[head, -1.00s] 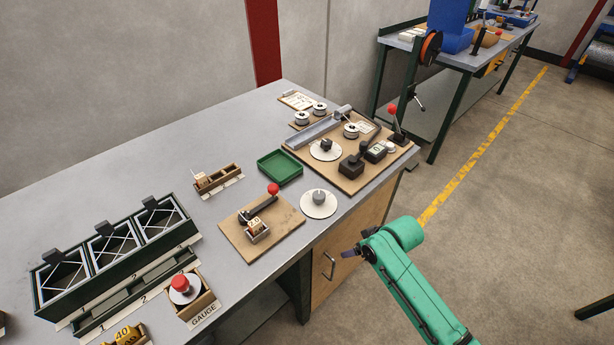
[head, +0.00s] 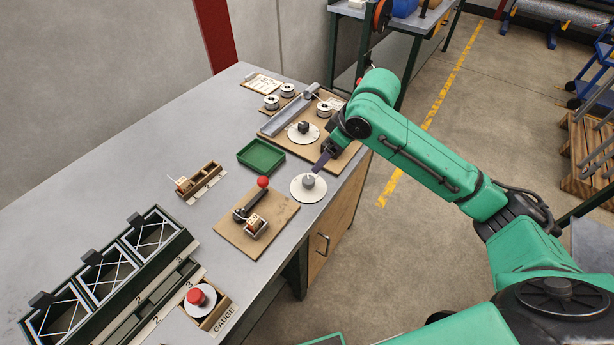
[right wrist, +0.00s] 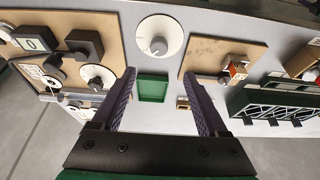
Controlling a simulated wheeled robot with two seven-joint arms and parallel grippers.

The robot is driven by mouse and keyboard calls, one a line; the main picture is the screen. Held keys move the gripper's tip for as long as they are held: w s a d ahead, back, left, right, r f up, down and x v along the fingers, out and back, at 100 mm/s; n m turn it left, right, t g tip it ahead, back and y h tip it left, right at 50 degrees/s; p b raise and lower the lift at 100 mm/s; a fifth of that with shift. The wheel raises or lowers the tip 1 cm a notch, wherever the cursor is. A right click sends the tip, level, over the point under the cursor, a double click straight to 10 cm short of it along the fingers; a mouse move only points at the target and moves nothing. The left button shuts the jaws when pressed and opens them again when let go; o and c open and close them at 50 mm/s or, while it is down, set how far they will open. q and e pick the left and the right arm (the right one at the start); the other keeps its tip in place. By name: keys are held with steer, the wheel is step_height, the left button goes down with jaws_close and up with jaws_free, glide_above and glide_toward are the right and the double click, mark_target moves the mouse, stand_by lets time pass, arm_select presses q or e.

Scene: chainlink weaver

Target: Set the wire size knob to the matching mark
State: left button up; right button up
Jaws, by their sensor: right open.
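A grey knob (head: 308,182) sits on a round white dial (head: 299,194) near the bench's front edge. In the right wrist view the same knob (right wrist: 158,46) and dial (right wrist: 150,28) lie beyond the fingertips, between their lines. Fine marks ring the dial, too small to read. A second, dark knob (head: 303,127) on a white dial (head: 294,136) is on the brown board behind. I cannot tell from lettering which is the wire size knob. My right gripper (head: 324,160) is open and empty, just above and behind the grey knob; it also shows in the right wrist view (right wrist: 158,80). My left gripper is out of view.
A red-knobbed lever stands on a brown board (head: 230,232) left of the grey knob. A green tray (head: 261,156) lies behind it. Spools (head: 288,90), a gauge box (head: 204,305) and a green rack (head: 95,280) are also on the bench. My right arm hides part of the back board.

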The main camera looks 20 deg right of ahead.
mark_target(309, 180)
steer(key=p+x, duration=0.1)
steer(key=x, duration=1.1)
steer(key=shift+d+f, duration=0.1)
steer(key=shift+f, duration=0.05)
steer(key=shift+w+f, duration=0.1)
steer(key=shift+f, duration=0.4)
jaws_close()
